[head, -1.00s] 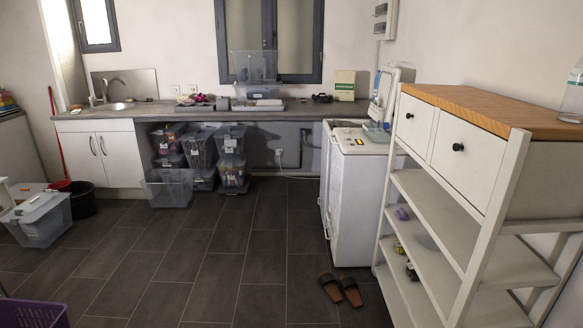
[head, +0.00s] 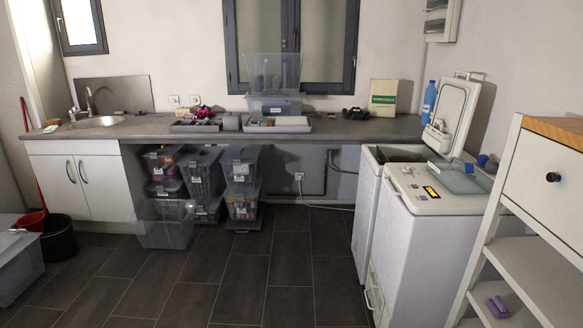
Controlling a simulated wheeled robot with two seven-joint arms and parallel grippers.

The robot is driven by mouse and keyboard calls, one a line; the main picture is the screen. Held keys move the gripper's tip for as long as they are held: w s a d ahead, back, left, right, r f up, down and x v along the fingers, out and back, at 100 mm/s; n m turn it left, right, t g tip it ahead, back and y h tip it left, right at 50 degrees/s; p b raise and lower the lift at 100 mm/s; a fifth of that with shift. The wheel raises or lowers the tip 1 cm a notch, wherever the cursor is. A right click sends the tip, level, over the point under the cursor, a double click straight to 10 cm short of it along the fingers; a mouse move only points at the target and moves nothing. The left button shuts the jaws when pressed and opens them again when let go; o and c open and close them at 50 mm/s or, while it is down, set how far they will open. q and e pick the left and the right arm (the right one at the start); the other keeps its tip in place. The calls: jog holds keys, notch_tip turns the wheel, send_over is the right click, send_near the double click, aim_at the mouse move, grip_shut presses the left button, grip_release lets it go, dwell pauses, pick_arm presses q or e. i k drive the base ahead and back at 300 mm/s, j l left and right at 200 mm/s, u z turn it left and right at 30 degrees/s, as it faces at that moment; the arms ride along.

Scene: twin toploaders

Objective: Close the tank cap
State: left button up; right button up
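Two white top-loading washers stand side by side at the right. I cannot tell which part is the tank cap. Neither of my grippers is in view.
A white shelf unit with a drawer (head: 541,177) stands close at the right. A counter (head: 240,132) with a sink (head: 97,121) runs along the back wall, with stacked clear bins (head: 241,170) below. The dark tiled floor (head: 240,280) ahead is clear.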

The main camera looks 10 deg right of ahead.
aim_at(469, 168)
jog(key=i+j+z, duration=0.1)
jog(key=i+z, duration=0.15)
jog(key=i, duration=0.3)
jog(key=i+j+z, duration=0.3)
jog(key=i, duration=0.25)
jog(key=i+j+z, duration=0.25)
jog(key=i, duration=0.3)
